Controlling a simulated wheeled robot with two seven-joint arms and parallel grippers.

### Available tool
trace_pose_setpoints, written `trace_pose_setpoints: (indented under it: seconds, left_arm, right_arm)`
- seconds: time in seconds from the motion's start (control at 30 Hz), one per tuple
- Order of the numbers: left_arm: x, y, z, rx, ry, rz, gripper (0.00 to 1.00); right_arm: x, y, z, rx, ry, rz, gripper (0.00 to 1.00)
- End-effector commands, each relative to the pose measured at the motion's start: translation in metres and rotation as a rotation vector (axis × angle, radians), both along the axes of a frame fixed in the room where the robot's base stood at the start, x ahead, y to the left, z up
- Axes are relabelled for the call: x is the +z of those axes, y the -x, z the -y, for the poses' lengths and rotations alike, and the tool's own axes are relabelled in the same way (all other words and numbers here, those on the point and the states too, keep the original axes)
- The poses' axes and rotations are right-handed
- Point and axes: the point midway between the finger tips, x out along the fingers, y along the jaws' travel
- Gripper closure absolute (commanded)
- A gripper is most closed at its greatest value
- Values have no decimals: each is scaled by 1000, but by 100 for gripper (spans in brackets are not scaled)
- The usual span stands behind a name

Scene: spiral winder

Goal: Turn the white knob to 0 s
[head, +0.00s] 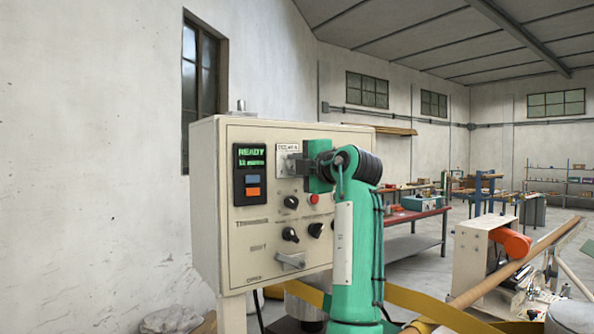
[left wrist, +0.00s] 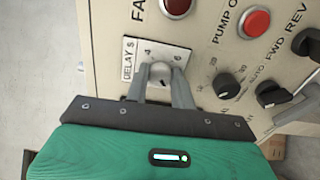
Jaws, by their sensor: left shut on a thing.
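The white knob (left wrist: 160,72) sits on a white scale plate marked DELAY S (left wrist: 129,58) in the left wrist view. The numbers 4 and 6 show beside it. The rest of the scale is hidden by my fingers, and I cannot clearly read where the knob points. My left gripper (left wrist: 161,85) is shut on the knob, one grey finger on each side. In the head view my left gripper (head: 294,164) reaches the upper middle of the control panel (head: 262,215), and its green body hides the knob. My right gripper is not in view.
A red button (left wrist: 254,23) and black knobs (left wrist: 229,87) lie right of the plate. A display (head: 250,157) reads READY at the panel's left. A grey lever (head: 290,261) sticks out low on the panel. Workbenches (head: 415,216) stand further back.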

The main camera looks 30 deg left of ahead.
Motion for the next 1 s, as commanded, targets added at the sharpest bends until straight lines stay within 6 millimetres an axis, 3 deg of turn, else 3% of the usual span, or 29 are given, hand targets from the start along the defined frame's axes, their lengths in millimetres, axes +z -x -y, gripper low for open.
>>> trace_pose_setpoints:
  seconds: [0.73,0.77,0.87,1.0]
  left_arm:
    - [-1,0,0,0,38,87,98]
    - [-1,0,0,0,38,86,73]
    - [-1,0,0,0,38,86,54]
    - [0,0,0,0,37,86,53]
  right_arm:
    - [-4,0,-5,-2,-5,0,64]
    - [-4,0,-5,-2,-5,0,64]
    - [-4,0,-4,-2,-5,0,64]
    - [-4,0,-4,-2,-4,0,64]
